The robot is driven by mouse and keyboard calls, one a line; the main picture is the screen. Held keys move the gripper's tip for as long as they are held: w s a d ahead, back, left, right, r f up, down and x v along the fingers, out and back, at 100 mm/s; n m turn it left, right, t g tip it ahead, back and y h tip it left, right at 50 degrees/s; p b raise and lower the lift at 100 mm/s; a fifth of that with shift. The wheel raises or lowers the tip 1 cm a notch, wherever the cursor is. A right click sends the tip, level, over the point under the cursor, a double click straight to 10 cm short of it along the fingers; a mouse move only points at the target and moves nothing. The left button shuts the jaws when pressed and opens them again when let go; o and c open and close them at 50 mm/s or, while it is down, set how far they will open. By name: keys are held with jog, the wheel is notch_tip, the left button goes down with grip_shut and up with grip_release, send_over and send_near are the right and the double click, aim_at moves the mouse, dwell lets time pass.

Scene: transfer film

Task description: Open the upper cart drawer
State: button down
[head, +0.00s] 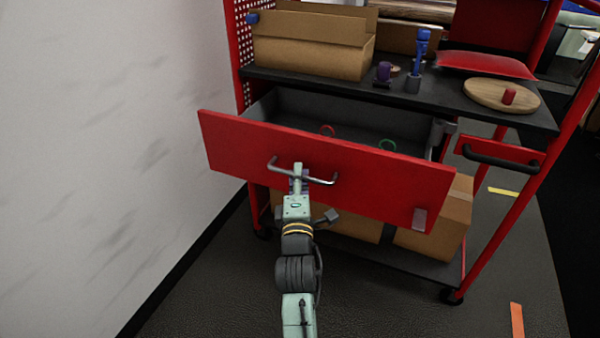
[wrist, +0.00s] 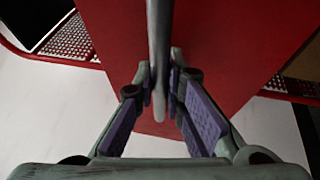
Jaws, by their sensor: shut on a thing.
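The upper cart drawer (head: 330,165) has a red front and stands pulled out from under the cart's black top shelf. Its grey inside shows, with a red ring (head: 327,130) and a green ring (head: 388,144) in it. A metal bar handle (head: 325,182) is fixed to the drawer front. My gripper (head: 298,176) is shut on this handle. In the wrist view the handle (wrist: 159,60) runs between the two purple-padded fingers of my gripper (wrist: 160,90), with the red drawer front (wrist: 230,50) behind. The fingertips partly hide the handle in the head view.
The red cart's top shelf (head: 440,97) bears an open cardboard box (head: 310,55), a round wooden board (head: 490,96) and a red cushion (head: 485,65). Cardboard boxes (head: 440,235) stand on the lower shelf. A white wall (head: 100,150) is close on the left. Floor is free at the front right.

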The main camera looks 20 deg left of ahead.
dwell(0.4)
jog(key=c, duration=1.9)
grip_release()
